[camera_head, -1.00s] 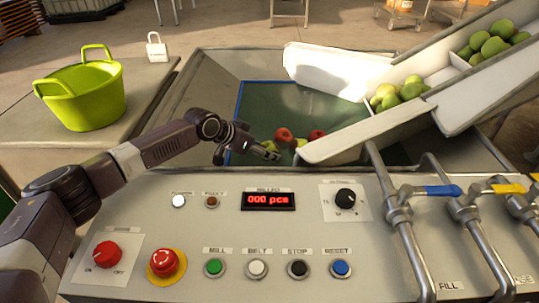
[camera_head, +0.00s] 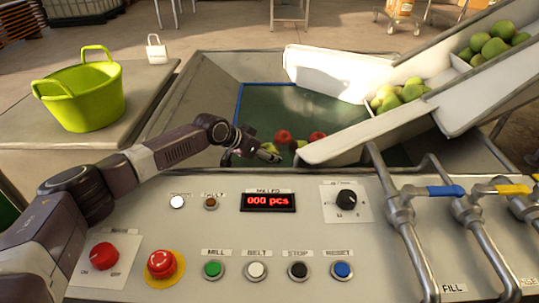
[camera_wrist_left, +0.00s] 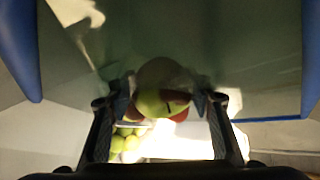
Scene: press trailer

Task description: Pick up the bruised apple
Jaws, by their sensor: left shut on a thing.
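My left gripper (camera_head: 266,154) reaches over the console into the hopper (camera_head: 205,98). In the head view the gripper largely hides this apple. Two red apples (camera_head: 284,135) (camera_head: 317,136) and a greenish one (camera_head: 300,144) lie just to the right of the gripper. My right gripper is not in view.
A white chute (camera_head: 345,142) with green apples (camera_head: 400,94) slopes in from the right. The console (camera_head: 120,215) with buttons and pipes with valves (camera_head: 440,192) stand in front. A lime-green tub (camera_head: 83,98) stands on a table (camera_head: 140,85) at left.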

